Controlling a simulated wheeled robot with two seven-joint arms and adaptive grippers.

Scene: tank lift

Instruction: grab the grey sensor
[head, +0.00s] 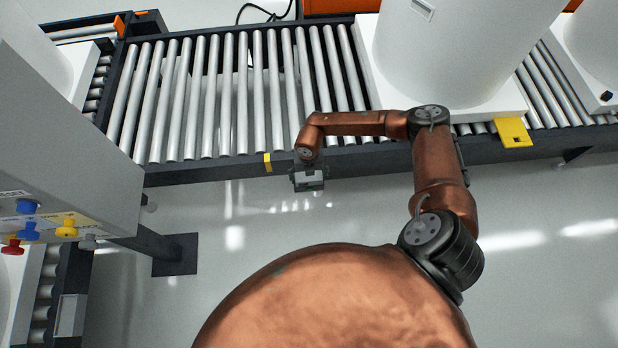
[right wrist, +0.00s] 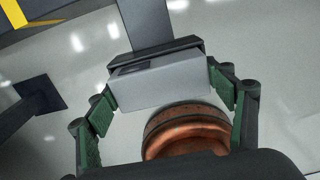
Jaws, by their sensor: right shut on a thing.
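The grey sensor (right wrist: 160,82) is a box-shaped block under a dark bracket on a grey post in the right wrist view. In the head view it shows small and grey (head: 308,178) at the near edge of the roller conveyor. My right gripper (right wrist: 164,95) has its green-padded fingers on both sides of the sensor and is shut on it. In the head view the right gripper (head: 309,176) is small and partly hidden by my wrist. My left gripper is not in view.
The roller conveyor (head: 230,95) runs across the back, with a yellow mark (head: 267,162) on its side rail. A white tank (head: 455,50) stands on it at right. A grey control box (head: 60,130) with coloured knobs is at left. The floor below the conveyor is clear.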

